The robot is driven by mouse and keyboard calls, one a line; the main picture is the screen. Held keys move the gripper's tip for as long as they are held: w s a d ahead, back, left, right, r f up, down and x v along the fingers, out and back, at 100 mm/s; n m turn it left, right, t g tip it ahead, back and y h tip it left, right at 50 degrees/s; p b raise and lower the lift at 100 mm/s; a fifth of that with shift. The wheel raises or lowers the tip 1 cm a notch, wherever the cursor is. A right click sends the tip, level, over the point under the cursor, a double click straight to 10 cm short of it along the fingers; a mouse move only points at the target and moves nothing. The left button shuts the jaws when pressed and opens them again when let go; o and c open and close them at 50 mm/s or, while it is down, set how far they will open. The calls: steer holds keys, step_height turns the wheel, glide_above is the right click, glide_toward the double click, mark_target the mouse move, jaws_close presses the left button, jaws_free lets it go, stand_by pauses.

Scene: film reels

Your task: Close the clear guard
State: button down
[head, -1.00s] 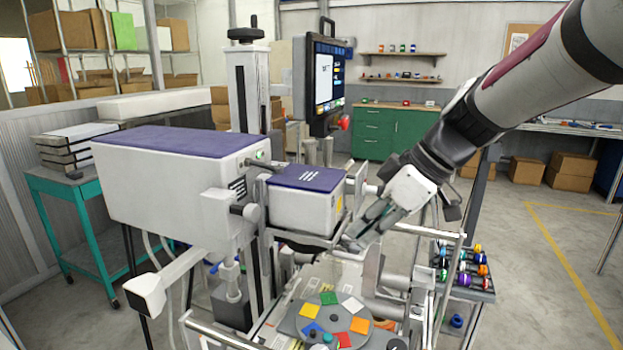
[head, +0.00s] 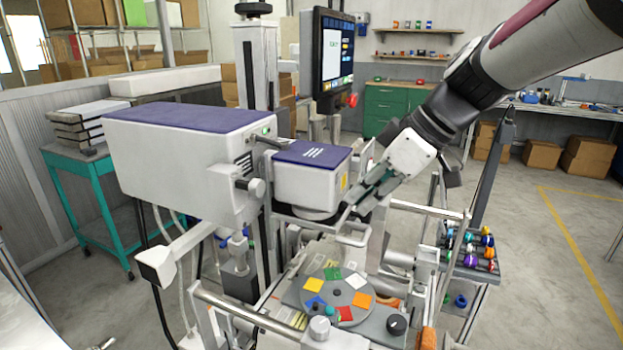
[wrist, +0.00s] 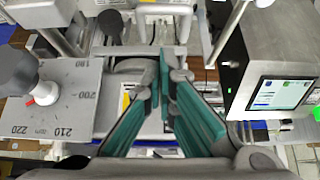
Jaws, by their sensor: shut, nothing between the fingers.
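My gripper (head: 358,203) is shut and empty, just right of the purple-topped print head (head: 312,178) and above the machine's work area. In the wrist view my gripper (wrist: 163,72) shows its teal finger pads, with the tips close together over metal machine parts. I cannot clearly make out the clear guard's panel. A silver bar frame (head: 430,209) right of my gripper may be part of it, but I cannot tell. Whether my fingers touch anything is also unclear.
A round dial with coloured squares (head: 338,293) lies below my gripper. A long silver rail (head: 240,311) crosses the machine's front. A monitor (head: 328,60) stands behind. A rack of coloured reels (head: 470,247) is at the right. Open floor lies farther right.

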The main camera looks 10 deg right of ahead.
steer(key=v, duration=1)
steer(key=s+a+f+m+h, duration=0.1)
steer(key=s+f+m+h, duration=0.1)
steer(key=s+f+m, duration=0.3)
steer(key=s+a+f+m+h, duration=0.1)
steer(key=s+f+m+h, duration=0.2)
steer(key=s, duration=1)
step_height(320, 180, down, 4)
steer(key=m, duration=0.3)
steer(key=shift+h, duration=0.3)
